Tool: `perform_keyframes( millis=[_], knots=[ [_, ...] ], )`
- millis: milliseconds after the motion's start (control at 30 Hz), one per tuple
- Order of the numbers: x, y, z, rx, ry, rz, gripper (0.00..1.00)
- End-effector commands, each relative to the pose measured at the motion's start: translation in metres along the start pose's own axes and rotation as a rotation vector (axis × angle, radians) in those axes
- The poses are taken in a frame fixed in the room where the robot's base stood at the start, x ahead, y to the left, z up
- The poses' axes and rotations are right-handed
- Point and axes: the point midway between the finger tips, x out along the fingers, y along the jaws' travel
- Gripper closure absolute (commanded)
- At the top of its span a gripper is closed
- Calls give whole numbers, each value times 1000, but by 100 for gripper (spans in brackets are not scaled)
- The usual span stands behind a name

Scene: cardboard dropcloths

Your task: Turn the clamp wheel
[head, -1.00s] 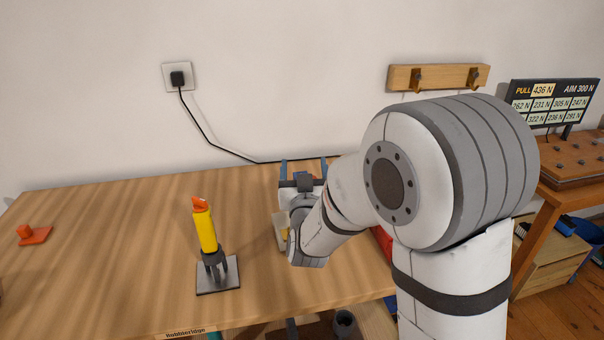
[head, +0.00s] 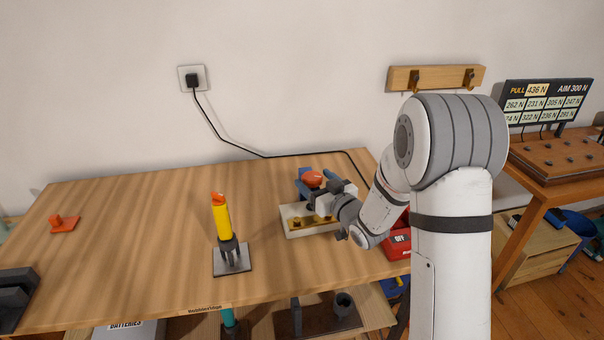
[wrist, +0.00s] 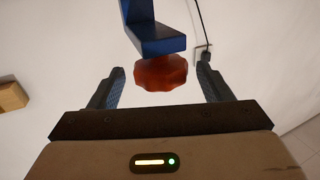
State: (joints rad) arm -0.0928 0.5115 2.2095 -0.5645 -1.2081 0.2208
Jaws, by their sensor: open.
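The clamp wheel is a red-orange lobed knob (head: 312,178) at the back right of the wooden workbench. It sits by a blue clamp frame (head: 303,188). In the wrist view the wheel (wrist: 160,73) lies between my two fingers, just below the blue bracket (wrist: 152,35). My gripper (wrist: 158,68) is open, with a visible gap on each side of the wheel. I cannot tell how deep the wheel sits between the fingers. In the head view my gripper (head: 328,184) is right beside the wheel, and its fingers are partly hidden.
A pale block with a yellow part (head: 295,222) lies below my gripper. A yellow tool on a grey stand (head: 224,220) stands to the left. A red box (head: 398,243) is at the bench's right edge. The bench (head: 140,230) is mostly clear on the left.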

Motion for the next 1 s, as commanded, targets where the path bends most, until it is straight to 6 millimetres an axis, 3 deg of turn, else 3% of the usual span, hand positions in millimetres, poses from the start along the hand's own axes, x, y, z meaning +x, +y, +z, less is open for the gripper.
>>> perform_keyframes(
  millis=[200,567,1000],
  knots=[
    [30,-3,-1,-1,2,-5,28],
    [37,-5,0,0,1,-7,28],
    [37,-6,-1,-1,1,-8,63]
  ],
)
